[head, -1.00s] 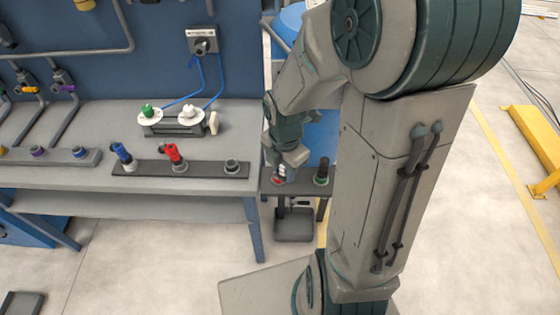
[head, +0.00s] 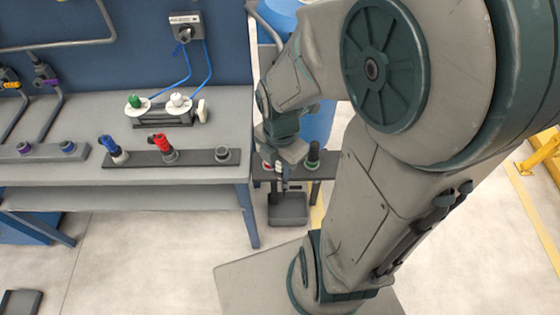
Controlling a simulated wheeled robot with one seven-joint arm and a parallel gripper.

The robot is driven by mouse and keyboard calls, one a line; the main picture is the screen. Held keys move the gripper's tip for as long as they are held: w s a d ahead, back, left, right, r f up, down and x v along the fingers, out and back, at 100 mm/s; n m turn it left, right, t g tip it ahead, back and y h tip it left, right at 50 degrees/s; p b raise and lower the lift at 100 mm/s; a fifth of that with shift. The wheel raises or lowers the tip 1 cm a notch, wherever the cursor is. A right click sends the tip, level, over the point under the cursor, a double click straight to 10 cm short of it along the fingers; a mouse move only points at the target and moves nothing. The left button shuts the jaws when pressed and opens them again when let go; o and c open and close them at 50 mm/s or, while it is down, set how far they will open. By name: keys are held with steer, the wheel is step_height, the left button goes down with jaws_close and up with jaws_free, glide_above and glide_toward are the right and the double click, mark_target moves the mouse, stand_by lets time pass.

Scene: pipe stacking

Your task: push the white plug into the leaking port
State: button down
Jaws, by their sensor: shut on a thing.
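My gripper (head: 282,175) hangs over the front edge of the small low stand (head: 328,163), right of the bench. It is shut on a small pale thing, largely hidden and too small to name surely. A red-ringed fitting (head: 267,165) stands on the stand just left of the fingers, and a dark green-ringed one (head: 312,156) farther right. A white-topped piece (head: 178,99) sits on a pale disc in a bench holder, beside a green-topped piece (head: 135,102). I cannot tell which port leaks.
A blue drum stands behind my arm. A yellow rail (head: 540,155) is at far right.

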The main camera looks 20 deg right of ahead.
steer(key=shift+r+p, duration=3.85)
steer(key=shift+r, duration=0.25)
steer(key=shift+f, duration=0.15)
